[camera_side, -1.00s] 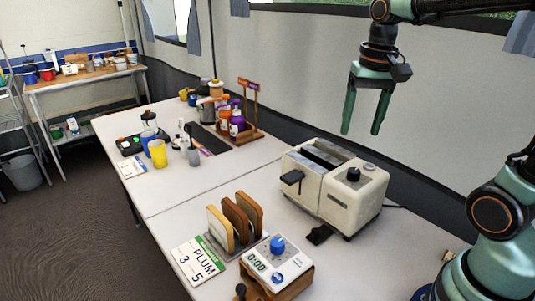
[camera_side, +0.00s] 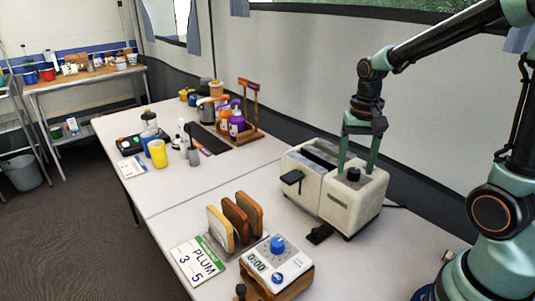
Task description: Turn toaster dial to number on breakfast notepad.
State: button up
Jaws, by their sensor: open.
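A cream toaster (camera_side: 350,208) stands on the white table, with a black dial (camera_side: 353,174) on the top of its right end. My gripper (camera_side: 357,170) points down, open, with its two green fingers spread on either side of the dial in this view. I cannot tell whether the fingertips touch the dial or are level with it. A notepad card (camera_side: 205,263) with a green edge lies at the front of the table and reads "PLUM", "3" and "5". The number the dial points to is too small to read.
A timer (camera_side: 272,264) with a blue knob and a rack of bread slices (camera_side: 238,220) stand in front of the toaster. A lever (camera_side: 293,177) sticks out from the toaster's left end. Bottles and a yellow cup (camera_side: 158,153) stand farther back.

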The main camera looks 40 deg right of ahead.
jog(key=shift+f, duration=0.55)
grip_shut()
